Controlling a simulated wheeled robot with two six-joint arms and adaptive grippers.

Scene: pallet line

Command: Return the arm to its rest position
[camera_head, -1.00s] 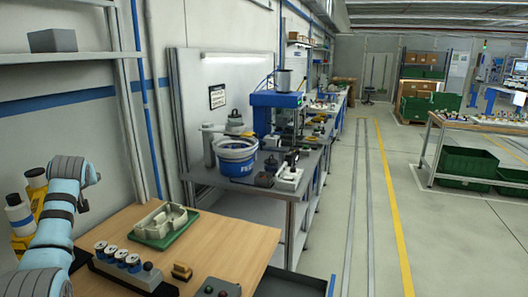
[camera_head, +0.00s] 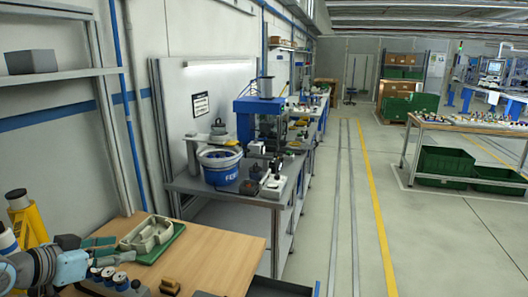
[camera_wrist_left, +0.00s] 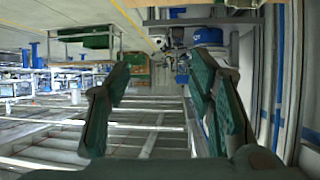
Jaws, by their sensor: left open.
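My left arm comes in at the lower left of the head view. Its gripper (camera_head: 108,247) shows there with dark green-grey fingers, over the left part of the wooden table (camera_head: 218,252). In the left wrist view the gripper (camera_wrist_left: 160,78) has its two fingers well apart with nothing between them. In the head view it appears close to the beige tray-like part (camera_head: 150,236) on its green base (camera_head: 165,252); I cannot tell whether they touch. My right gripper is not in view.
A row of small round parts in a dark holder (camera_head: 132,291) and a small brown block (camera_head: 169,287) are on the table. A grey workbench (camera_head: 240,192) with a blue-and-white bucket (camera_head: 220,167) stands beyond. The floor (camera_head: 340,230) to the right is clear.

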